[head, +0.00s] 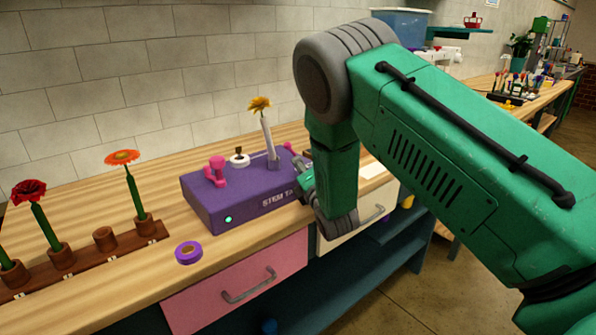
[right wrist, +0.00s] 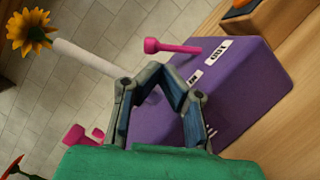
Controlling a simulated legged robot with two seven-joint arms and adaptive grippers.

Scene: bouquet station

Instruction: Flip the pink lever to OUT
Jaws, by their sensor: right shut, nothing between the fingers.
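The purple box (head: 245,197), lettered on its front, sits on the wooden bench; it also shows in the right wrist view (right wrist: 255,75). A pink lever (right wrist: 172,46) with a round knob sticks out beside two small white labels (right wrist: 217,50) on the box; I cannot read the labels surely. In the head view only a bit of pink (head: 288,147) shows at the box's right end. My right gripper (head: 303,176) is at that end, partly hidden by my forearm. In the right wrist view its fingers (right wrist: 161,70) are shut and empty, short of the lever. My left gripper is not seen.
A yellow flower (head: 260,104) in a pale tube stands at the box's back right. A pink handle (head: 215,170) is on the box's left top. A purple tape roll (head: 189,252) lies in front. A brown rack (head: 105,240) holds flowers at left.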

